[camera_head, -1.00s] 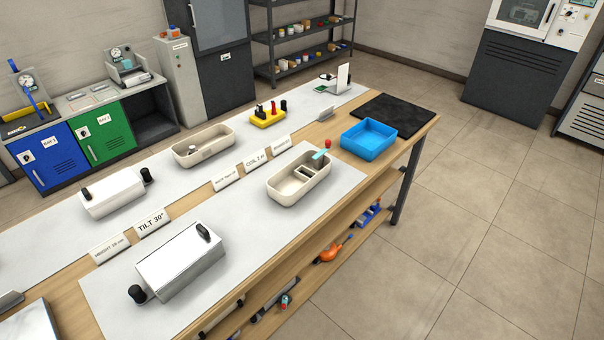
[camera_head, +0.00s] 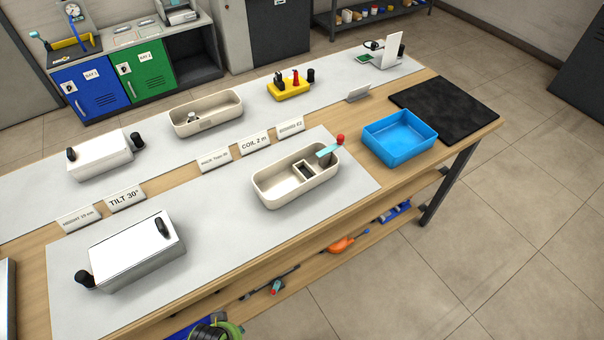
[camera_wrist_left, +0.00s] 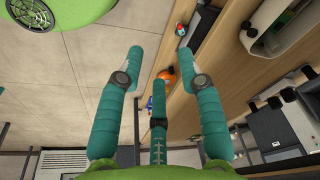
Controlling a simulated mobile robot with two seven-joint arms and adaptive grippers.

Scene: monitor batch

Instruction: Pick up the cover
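No item is labelled as the cover. A glossy silver box-shaped housing with a black handle on top (camera_head: 135,255) sits on the front white mat, with a black knob at its lower left. A similar white housing (camera_head: 100,157) stands on the rear mat. Both rest on the table, with no gripper touching them. My left gripper (camera_wrist_left: 159,68) shows in the wrist view, with teal fingers spread open and nothing between them. It is beside the table's edge, over the lower shelf and floor. My right gripper is not in view.
A cream tray (camera_head: 264,192) with a dark insert and a teal piece stands right of the silver housing. A blue bin (camera_head: 400,153) and black mat (camera_head: 462,112) lie farther right. Signs such as TILT 30° (camera_head: 126,198) stand between the mats. Tools lie on the lower shelf.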

